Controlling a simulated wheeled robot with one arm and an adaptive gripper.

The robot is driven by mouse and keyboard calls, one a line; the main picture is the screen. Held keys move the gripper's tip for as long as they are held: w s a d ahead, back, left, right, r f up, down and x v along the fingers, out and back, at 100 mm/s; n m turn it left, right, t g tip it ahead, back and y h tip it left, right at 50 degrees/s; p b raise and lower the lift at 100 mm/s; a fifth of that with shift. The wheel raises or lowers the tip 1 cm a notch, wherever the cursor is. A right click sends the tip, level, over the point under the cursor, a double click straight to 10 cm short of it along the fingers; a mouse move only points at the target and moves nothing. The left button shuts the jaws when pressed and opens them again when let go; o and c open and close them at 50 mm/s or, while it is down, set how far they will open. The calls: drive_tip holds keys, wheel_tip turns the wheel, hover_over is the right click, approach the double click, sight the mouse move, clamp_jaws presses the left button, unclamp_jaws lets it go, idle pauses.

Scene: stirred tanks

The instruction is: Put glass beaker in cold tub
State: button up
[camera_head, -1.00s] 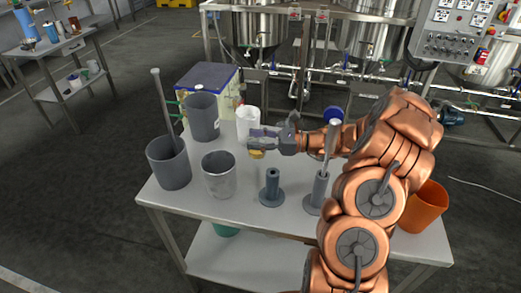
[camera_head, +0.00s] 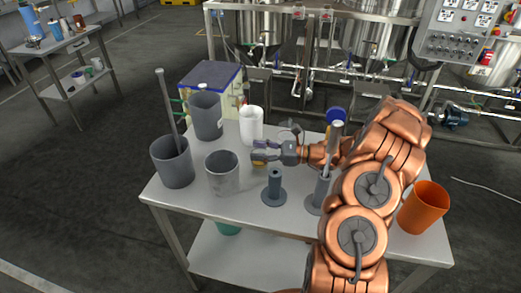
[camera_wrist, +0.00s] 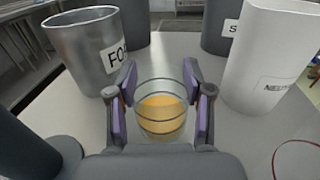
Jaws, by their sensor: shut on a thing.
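A small glass beaker (camera_wrist: 160,112) with orange-yellow contents is between the purple-padded fingers of my gripper (camera_wrist: 160,82) in the wrist view. The gripper is shut on it. In the head view my gripper (camera_head: 264,152) is low over the table, and the beaker (camera_head: 258,159) shows as a yellow patch, partly hidden by the fingers. No tub reads as cold: a metallic tub (camera_head: 222,178) has a label starting "FO", a white tub (camera_head: 251,128) starts "NE", and a dark grey tub (camera_head: 206,122) behind shows "S" in the wrist view.
Another dark tub (camera_head: 172,170) holding a tall rod stands at left. A blue-lidded box (camera_head: 212,75) is at the back. Grey stands (camera_head: 275,190) are at the front, one holding a rod. An orange tub (camera_head: 423,210) is at right. Bare table (camera_head: 240,205) lies in front.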

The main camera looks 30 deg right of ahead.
drive_tip(key=o, duration=1.2)
drive_tip(key=shift+f, duration=0.1)
